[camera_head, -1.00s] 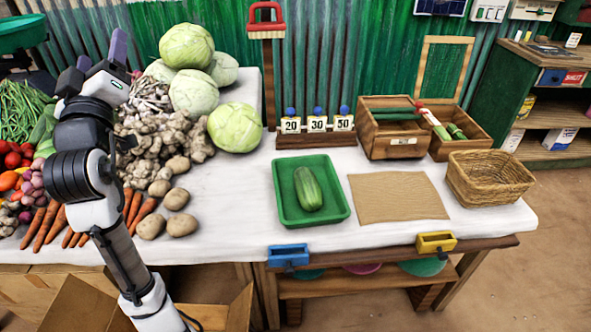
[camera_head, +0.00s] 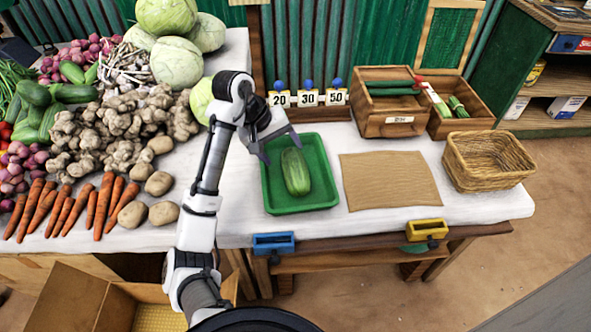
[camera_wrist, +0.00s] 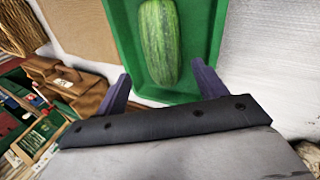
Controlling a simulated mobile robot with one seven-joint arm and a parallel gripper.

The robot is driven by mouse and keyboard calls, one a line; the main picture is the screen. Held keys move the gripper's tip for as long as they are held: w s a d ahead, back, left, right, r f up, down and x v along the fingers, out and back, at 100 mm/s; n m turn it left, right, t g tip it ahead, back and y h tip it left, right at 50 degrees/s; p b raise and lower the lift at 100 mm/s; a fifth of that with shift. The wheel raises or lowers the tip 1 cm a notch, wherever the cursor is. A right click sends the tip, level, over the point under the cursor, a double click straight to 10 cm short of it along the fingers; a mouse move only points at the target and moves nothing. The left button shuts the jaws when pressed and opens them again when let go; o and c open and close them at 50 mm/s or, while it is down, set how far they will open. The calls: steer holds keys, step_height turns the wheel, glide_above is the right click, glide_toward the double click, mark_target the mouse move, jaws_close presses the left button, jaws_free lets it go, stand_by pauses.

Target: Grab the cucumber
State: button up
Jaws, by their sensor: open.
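A green cucumber (camera_head: 296,172) lies lengthwise in a green tray (camera_head: 325,194) on the white-covered table. My gripper (camera_head: 281,147) is open and empty, over the far left part of the tray, with its fingers pointing toward the cucumber's far end. In the wrist view the cucumber (camera_wrist: 159,42) lies beyond my gripper (camera_wrist: 160,88), roughly between the lines of the two spread fingers. The fingers appear apart from it. The tray (camera_wrist: 205,28) also shows there around the cucumber.
A brown mat (camera_head: 388,181) and a wicker basket (camera_head: 487,160) lie right of the tray. Number cards (camera_head: 307,98) and a wooden box (camera_head: 392,112) stand behind. Potatoes (camera_head: 158,183), carrots (camera_head: 70,208) and cabbages (camera_head: 178,60) crowd the left.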

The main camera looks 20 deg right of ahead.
mark_target(292, 165)
steer(key=x, duration=0.8)
steer(key=shift+w+a+f+p, duration=0.1)
steer(key=shift+f+p, duration=0.05)
steer(key=shift+p, duration=0.15)
steer(key=c, duration=0.9)
steer(key=shift+c, duration=0.3)
